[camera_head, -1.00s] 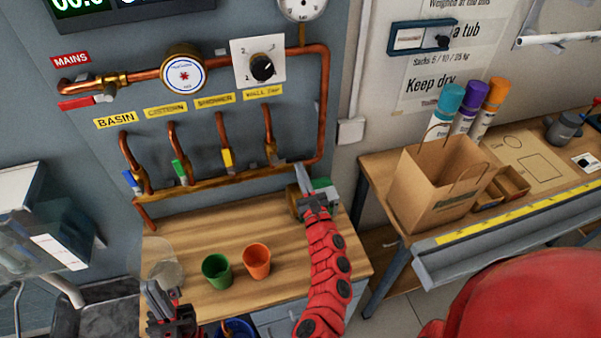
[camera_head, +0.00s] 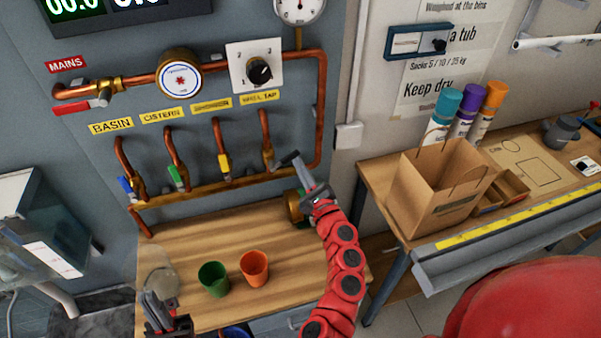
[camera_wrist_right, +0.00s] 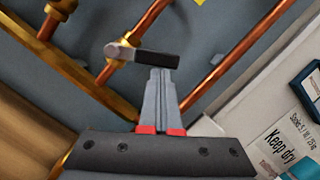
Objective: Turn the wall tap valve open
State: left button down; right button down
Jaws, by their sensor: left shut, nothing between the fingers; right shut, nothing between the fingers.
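The wall tap valve (camera_head: 268,158) sits on the rightmost copper branch pipe, under the yellow WALL TAP label (camera_head: 260,97). In the right wrist view its dark bar handle (camera_wrist_right: 155,59) extends right from a grey hub (camera_wrist_right: 118,50). My right gripper (camera_head: 298,168) is shut and empty, with its tips at the handle. In the right wrist view the closed fingers (camera_wrist_right: 160,78) point up to the handle's underside; I cannot tell whether they touch it. My left gripper (camera_head: 152,305) is shut and empty at the lower left, near the bench's left edge.
Blue (camera_head: 126,188), green (camera_head: 176,175) and yellow (camera_head: 224,165) valve handles line the pipes to the left. A green cup (camera_head: 213,279) and an orange cup (camera_head: 254,268) stand on the wooden bench (camera_head: 215,230). A paper bag (camera_head: 435,190) stands on the right table.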

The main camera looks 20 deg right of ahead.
jog(key=r+n, duration=0.1)
jog(key=n+y, duration=0.1)
jog(key=n, duration=0.1)
jog(key=shift+a+r+g, duration=0.3)
jog(key=shift+r, duration=0.05)
jog(key=shift+a+r+n+g+y, duration=0.1)
jog(key=shift+a+r+n+g, duration=0.25)
jog(key=shift+n, duration=0.8)
jog(key=shift+a+r+n+g+y, duration=0.15)
jog(key=shift+a+r+n, duration=0.35)
jog(key=shift+n, duration=0.7)
jog(key=shift+a+r+n+g+y, duration=0.1)
jog(key=shift+a+r+n+g, duration=0.35)
jog(key=shift+n, duration=0.7)
jog(key=shift+d, duration=0.1)
